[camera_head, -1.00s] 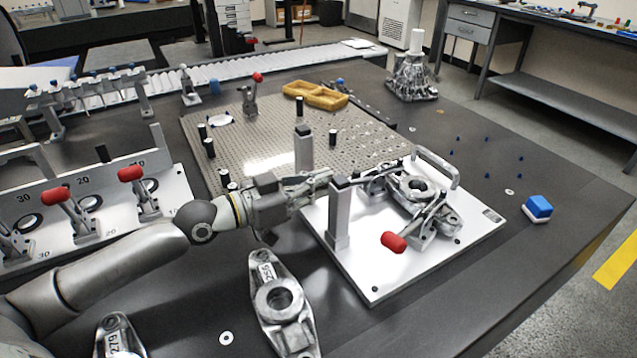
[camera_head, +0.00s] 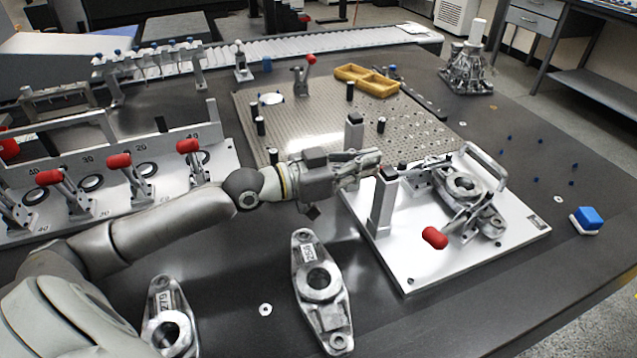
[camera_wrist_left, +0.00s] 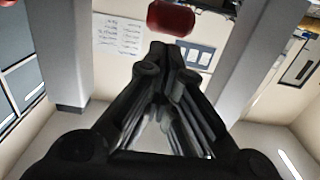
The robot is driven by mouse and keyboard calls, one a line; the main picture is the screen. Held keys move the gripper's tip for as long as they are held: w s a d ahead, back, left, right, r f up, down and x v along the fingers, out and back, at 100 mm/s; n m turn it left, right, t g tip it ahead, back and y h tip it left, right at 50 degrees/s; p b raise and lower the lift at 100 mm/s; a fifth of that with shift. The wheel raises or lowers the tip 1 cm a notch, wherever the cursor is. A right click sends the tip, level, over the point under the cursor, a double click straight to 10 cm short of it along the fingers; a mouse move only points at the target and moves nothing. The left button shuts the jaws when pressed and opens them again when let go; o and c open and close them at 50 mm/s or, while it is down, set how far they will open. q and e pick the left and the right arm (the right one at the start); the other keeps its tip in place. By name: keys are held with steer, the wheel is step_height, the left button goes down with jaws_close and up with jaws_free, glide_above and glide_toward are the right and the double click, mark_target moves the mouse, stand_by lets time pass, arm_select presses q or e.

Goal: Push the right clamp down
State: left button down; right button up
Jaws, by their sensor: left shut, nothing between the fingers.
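The white fixture plate (camera_head: 410,272) carries a metal part (camera_head: 463,186) with a round hole. A toggle clamp with a red handle (camera_head: 435,237) stands at the near side, its handle low and pointing toward the front. More clamp metalwork (camera_head: 425,172) shows at the far side of the part; its handle is not visible. My left gripper (camera_head: 377,160) is shut and empty, near the tops of two grey posts at the plate's left side. In the left wrist view, the shut fingers (camera_wrist_left: 172,52) point toward a red handle (camera_wrist_left: 171,17) between two posts. I cannot tell which clamp it belongs to.
Grey posts (camera_head: 382,208) and (camera_head: 354,136) stand close to the gripper. A bent handle (camera_head: 487,160) rises at the plate's far right. Loose metal parts (camera_head: 321,285) lie in front. A rack of red-handled clamps (camera_head: 215,165) stands left. The table right of the plate is mostly clear.

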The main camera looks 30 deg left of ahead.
step_height(320, 180, down, 6)
steer(key=s+p, duration=0.2)
arm_select(q)
steer(key=shift+s+a+f+b, duration=0.55)
steer(key=shift+s+a, duration=0.4)
steer(key=shift+s, duration=0.25)
steer(key=shift+s+a+f+b, duration=0.55)
steer(key=shift+s+a, duration=0.35)
steer(key=shift+s, duration=0.35)
steer(key=shift+s+a+f+b, duration=0.5)
steer(key=shift+s+a, duration=0.45)
steer(key=shift+s, duration=0.25)
arm_select(e)
step_height(320, 180, up, 9)
steer(key=w, duration=0.1)
steer(key=shift+a+f, duration=0.15)
steer(key=shift+a, duration=0.1)
steer(key=shift+w, duration=0.1)
